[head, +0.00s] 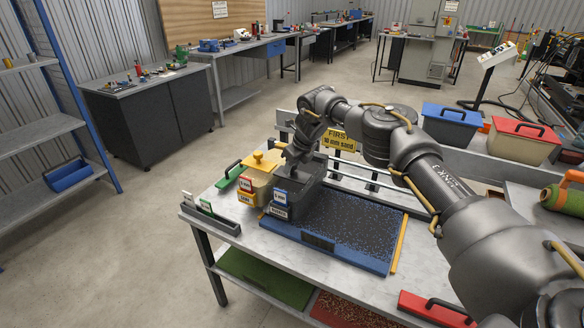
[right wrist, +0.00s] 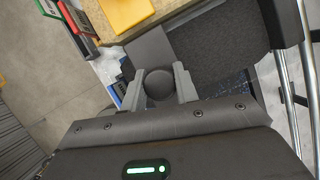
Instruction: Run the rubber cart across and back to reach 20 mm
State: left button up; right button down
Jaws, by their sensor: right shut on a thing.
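The rubber cart (head: 312,186) is a dark grey open box with a blue-topped label. It stands at the left end of the blue-framed tray (head: 345,254), whose bed is covered in dark speckled granules. My right gripper (head: 293,160) reaches down over the cart. In the right wrist view, the fingers (right wrist: 159,88) close around a dark round knob on the cart (right wrist: 220,68), with dark fill behind. The sand cart (head: 258,183), beige with a yellow top and a red-topped label, stands just left of the rubber cart. My left gripper is out of view.
A yellow sign (head: 340,140) reads "FIRST 10 mm SAND". A yellow strip (head: 399,244) lies along the tray's right edge. The tray bed right of the cart is clear.

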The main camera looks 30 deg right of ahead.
jog(key=shift+w+a+r, duration=0.15)
jog(key=shift+w+a, duration=0.05)
jog(key=shift+w, duration=0.05)
dwell(0.3)
jog(key=c, duration=1.3)
grip_release()
jog(key=shift+w, duration=0.1)
jog(key=shift+o, duration=1.2)
jog(key=shift+a, duration=0.1)
jog(key=shift+s+d+r, duration=0.2)
jog(key=shift+d+r, duration=0.05)
jog(key=shift+r, duration=0.1)
jog(key=b+v, duration=0.2)
jog(key=v, duration=0.7)
jog(key=shift+r, duration=0.4)
jog(key=shift+s, duration=0.1)
